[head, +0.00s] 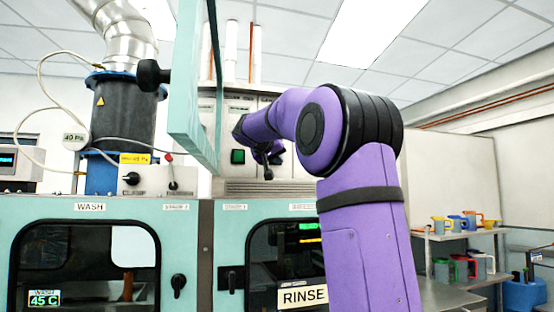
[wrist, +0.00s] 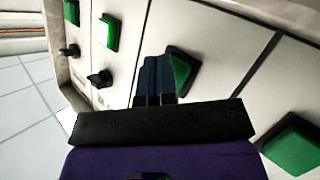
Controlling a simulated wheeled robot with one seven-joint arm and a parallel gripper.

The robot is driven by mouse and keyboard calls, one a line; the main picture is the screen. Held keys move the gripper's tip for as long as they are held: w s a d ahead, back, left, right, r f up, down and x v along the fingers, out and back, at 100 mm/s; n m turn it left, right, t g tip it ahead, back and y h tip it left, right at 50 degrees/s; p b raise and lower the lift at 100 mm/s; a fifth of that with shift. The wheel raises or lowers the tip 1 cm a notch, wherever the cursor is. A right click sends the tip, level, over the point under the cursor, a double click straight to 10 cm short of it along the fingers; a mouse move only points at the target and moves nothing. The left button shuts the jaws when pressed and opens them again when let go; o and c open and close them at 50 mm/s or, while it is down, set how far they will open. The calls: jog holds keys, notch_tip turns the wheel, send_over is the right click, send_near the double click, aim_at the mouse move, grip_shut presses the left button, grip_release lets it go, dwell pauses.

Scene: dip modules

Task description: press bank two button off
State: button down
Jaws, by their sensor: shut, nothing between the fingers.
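My gripper (wrist: 157,62) is shut and empty. Its dark blue fingers lie side by side, pointing at a white panel. In the wrist view a green button (wrist: 182,68) in a dark surround sits just right of the fingertips, which partly cover it. I cannot tell whether they touch. Another green button (wrist: 292,147) shows large at lower right, and two more (wrist: 110,32) (wrist: 72,12) at upper left. No bank label is legible. In the head view my purple arm reaches the upper cabinet, right of a lit green button (head: 237,156); its fingertips are not clearly visible.
Black knobs (wrist: 100,78) (wrist: 68,50) stick out below the upper-left buttons. In the head view an open teal door panel (head: 195,85) with a black knob stands left of my arm. The WASH (head: 90,207) and RINSE (head: 303,296) units are below. Shelves with colored jugs stand at right.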

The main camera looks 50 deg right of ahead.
jog(key=shift+w, duration=0.2)
jog(key=shift+s, duration=0.3)
dwell(0.5)
jog(key=s+a, duration=0.3)
jog(key=s, duration=0.2)
jog(key=shift+a, duration=0.15)
jog(key=shift+s+f, duration=0.1)
dwell(0.4)
